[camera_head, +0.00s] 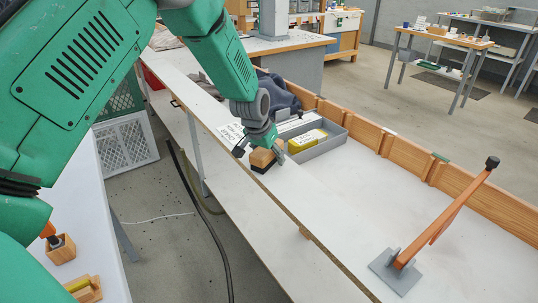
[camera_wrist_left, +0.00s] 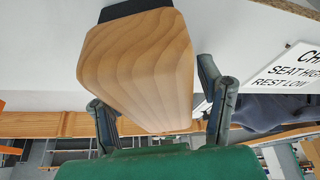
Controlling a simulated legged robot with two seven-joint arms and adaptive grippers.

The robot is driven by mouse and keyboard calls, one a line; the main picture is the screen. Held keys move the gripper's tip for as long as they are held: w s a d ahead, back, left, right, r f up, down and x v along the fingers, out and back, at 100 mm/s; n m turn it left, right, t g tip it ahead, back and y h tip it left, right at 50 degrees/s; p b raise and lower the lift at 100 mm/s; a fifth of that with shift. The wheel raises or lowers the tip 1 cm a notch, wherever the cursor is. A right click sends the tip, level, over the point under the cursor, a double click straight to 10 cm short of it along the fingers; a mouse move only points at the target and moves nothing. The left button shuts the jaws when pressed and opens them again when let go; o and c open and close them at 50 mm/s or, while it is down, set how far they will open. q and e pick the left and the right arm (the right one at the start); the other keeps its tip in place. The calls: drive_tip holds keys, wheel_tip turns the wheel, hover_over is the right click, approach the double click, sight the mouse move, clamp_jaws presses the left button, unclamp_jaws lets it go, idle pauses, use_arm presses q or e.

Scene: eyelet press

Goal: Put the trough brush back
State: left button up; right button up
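The trough brush (camera_head: 262,158), a pale wooden block with a dark underside, is at the near edge of the white bench (camera_head: 330,215). My left gripper (camera_head: 262,143) is just above it, pointing down, with a finger on either side. In the left wrist view the wooden block (camera_wrist_left: 140,70) fills the upper middle, dark part towards the white surface. The left gripper's fingers (camera_wrist_left: 162,105) are spread, with gaps visible beside the block's near end. Whether the fingertips touch it is hidden. My right gripper is not in view.
A grey tray (camera_head: 322,146) with a yellow box (camera_head: 306,140) and a lettered card (camera_head: 232,134) lie close to the gripper. An orange lever (camera_head: 445,215) on a grey plate stands at right. A wooden rail (camera_head: 408,154) lines the far edge. The bench middle is clear.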

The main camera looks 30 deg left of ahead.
use_arm(q)
drive_tip(key=shift+d, duration=0.1)
drive_tip(key=shift+r, duration=0.3)
drive_tip(key=p+v, duration=0.1)
drive_tip(key=v, duration=1)
drive_tip(key=shift+s+r, duration=0.25)
drive_tip(key=shift+r, duration=0.05)
